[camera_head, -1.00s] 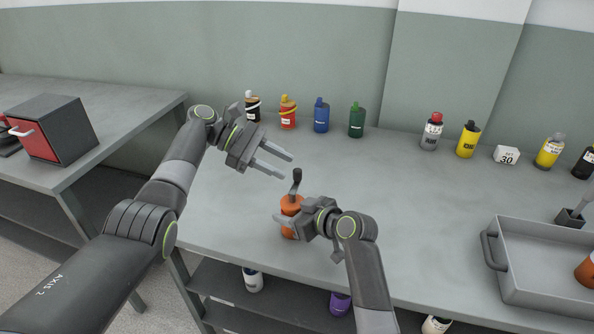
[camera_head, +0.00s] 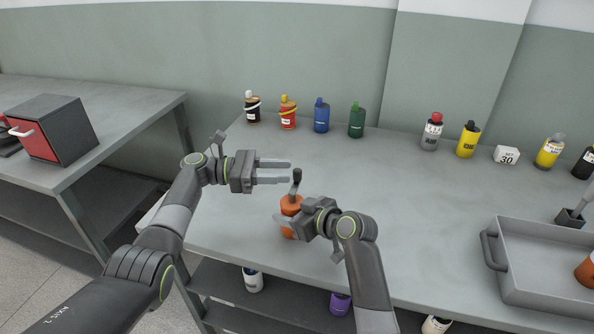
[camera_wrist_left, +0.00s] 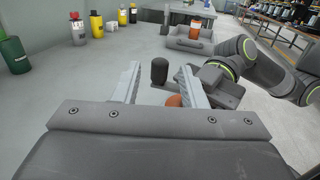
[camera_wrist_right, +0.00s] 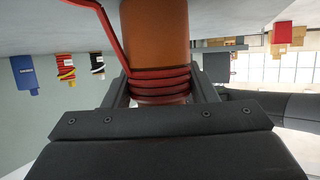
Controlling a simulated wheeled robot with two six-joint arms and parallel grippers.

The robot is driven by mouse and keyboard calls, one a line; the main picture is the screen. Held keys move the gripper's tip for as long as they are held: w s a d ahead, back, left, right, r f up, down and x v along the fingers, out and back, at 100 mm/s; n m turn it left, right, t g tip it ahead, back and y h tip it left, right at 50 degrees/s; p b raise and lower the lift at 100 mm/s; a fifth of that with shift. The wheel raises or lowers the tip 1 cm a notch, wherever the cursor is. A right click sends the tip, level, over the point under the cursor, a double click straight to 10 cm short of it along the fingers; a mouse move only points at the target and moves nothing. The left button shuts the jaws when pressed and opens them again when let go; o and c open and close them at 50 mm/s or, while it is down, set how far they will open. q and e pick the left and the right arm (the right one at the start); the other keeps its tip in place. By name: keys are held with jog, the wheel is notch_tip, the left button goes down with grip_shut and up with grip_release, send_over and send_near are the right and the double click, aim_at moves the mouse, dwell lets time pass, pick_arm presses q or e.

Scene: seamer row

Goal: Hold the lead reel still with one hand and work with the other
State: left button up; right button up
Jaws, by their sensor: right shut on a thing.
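The lead reel is an orange cylinder (camera_head: 291,205) with a dark upright handle (camera_head: 297,180) on top, standing on the grey table near its front edge. My right gripper (camera_head: 292,222) is shut on the reel, a finger on each side. My left gripper (camera_head: 288,172) is open and level, its fingertips just left of the handle. In the left wrist view the handle (camera_wrist_left: 159,71) stands between and beyond the open fingers.
Several bottles stand along the back, including a blue one (camera_head: 321,117) and a green one (camera_head: 356,121). A grey tray (camera_head: 500,262) is at the right. A red-fronted box (camera_head: 52,130) sits on the left bench. The table's middle is clear.

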aim_at(297, 170)
pick_arm(q)
jog(key=shift+s+d, duration=0.1)
jog(key=shift+d, duration=2.15)
grip_shut()
